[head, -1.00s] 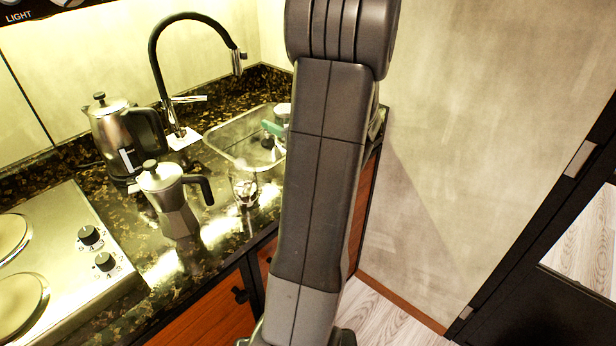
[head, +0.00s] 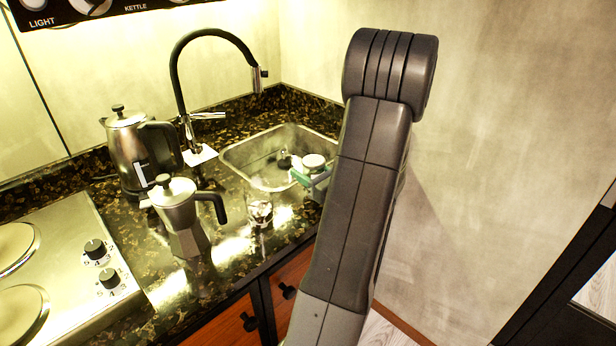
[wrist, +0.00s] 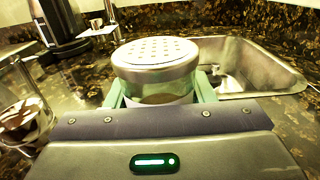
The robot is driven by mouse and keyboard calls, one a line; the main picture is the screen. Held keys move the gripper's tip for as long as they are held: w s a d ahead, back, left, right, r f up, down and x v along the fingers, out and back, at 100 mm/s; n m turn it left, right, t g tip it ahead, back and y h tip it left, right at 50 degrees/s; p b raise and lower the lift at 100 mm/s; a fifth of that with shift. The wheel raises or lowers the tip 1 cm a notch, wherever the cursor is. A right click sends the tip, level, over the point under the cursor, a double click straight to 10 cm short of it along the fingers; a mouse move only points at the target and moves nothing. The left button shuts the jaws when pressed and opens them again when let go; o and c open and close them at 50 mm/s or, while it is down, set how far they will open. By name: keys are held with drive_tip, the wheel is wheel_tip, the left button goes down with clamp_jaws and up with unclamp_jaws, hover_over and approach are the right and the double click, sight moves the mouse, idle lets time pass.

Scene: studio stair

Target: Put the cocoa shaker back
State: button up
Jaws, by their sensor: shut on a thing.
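The cocoa shaker (wrist: 157,62) has a round metal lid with many small holes and a clear body with a pale band. My gripper (wrist: 160,92) is shut on its body, with a pale green finger on each side. The shaker looks upright; its lower part is hidden by my gripper. In the head view the shaker (head: 314,161) and green fingers of my gripper (head: 311,178) show just left of my arm, by the sink's near right corner. I cannot tell its height above the counter.
A steel sink (head: 240,155) with a black tap (head: 180,75) is set in the dark speckled counter. A small glass (head: 259,210) with brown contents, a moka pot (head: 183,215), a kettle (head: 128,150) and a hob (head: 70,262) stand to the left. A labelled panel (head: 110,8) is above.

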drive_tip(key=shift+f, duration=0.75)
drive_tip(key=shift+f, duration=0.15)
drive_tip(key=o, duration=1.1)
drive_tip(key=shift+r, duration=0.25)
drive_tip(key=b+v, duration=0.1)
drive_tip(key=v, duration=1.1)
drive_tip(key=shift+w+a, duration=0.1)
